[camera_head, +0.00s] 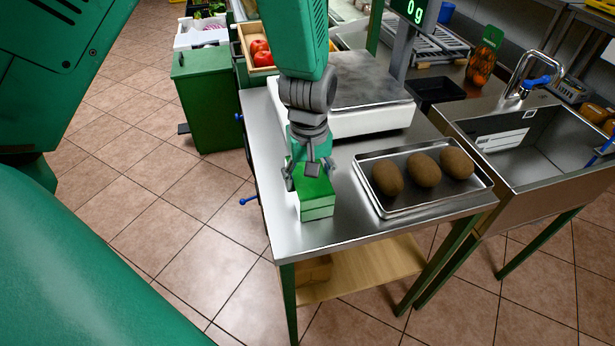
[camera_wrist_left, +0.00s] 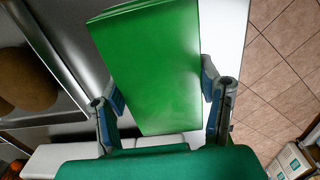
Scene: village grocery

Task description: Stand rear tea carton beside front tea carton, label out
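A green tea carton (camera_head: 317,196) with a pale band low on its front stands near the front left of the steel table (camera_head: 345,230). My left gripper (camera_head: 310,180) is over it, pointing down, with fingers on either side. In the left wrist view the carton's green face (camera_wrist_left: 155,65) lies between the two fingers of my left gripper (camera_wrist_left: 163,95). Both pads are very close to its edges; I cannot tell whether they press on it. I cannot make out a second carton; the gripper hides the area just behind. My right gripper is not in view.
A metal tray (camera_head: 398,206) with three brown oval items is right of the carton. A scale (camera_head: 365,121) stands behind, its display reading 0 g. A sink (camera_head: 525,150) is at the right. The table's left and front edges are close to the carton.

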